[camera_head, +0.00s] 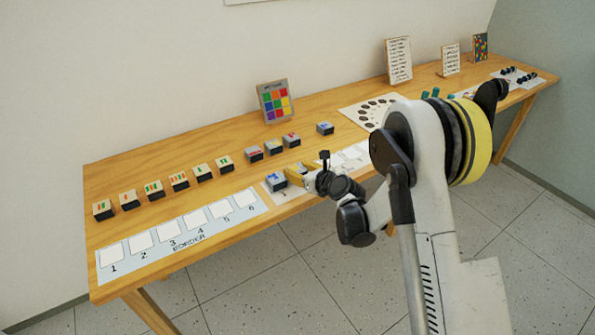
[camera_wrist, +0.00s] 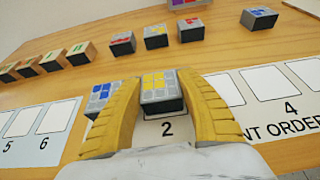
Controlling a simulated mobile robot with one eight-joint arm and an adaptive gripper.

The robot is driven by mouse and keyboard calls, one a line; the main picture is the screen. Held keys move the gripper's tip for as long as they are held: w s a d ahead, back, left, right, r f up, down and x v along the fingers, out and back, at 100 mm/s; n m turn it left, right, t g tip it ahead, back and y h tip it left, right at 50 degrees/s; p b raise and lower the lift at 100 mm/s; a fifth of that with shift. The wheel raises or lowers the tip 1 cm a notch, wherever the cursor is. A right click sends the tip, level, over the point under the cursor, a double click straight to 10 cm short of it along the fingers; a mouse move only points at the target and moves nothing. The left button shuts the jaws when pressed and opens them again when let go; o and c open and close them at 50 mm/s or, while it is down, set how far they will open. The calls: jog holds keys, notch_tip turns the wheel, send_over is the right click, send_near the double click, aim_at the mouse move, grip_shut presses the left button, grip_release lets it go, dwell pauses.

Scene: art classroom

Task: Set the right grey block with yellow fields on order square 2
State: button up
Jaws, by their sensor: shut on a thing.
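In the wrist view, my gripper (camera_wrist: 160,82) has its yellow fingers shut on a grey block with yellow fields (camera_wrist: 157,92). The block is upright over order square 2, with the printed 2 (camera_wrist: 168,129) showing just in front of it. I cannot tell if it touches the card. A grey block with blue fields (camera_wrist: 98,100) stands left of it, partly behind the left finger; the head view shows it too (camera_head: 277,182). In the head view, my gripper (camera_head: 300,174) is low over the order card, and the held block is mostly hidden.
Behind stand grey blocks with red (camera_wrist: 122,43), yellow (camera_wrist: 156,37), red (camera_wrist: 190,31) and blue (camera_wrist: 258,18) fields. Wooden striped blocks (camera_head: 152,189) stand in a row left, behind another order card (camera_head: 182,231). Square 4 (camera_wrist: 270,84) is bare. A colour board (camera_head: 274,101) stands at the back.

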jog(key=shift+f, duration=0.15)
jog(key=o, duration=0.8)
jog(key=shift+o, duration=0.2)
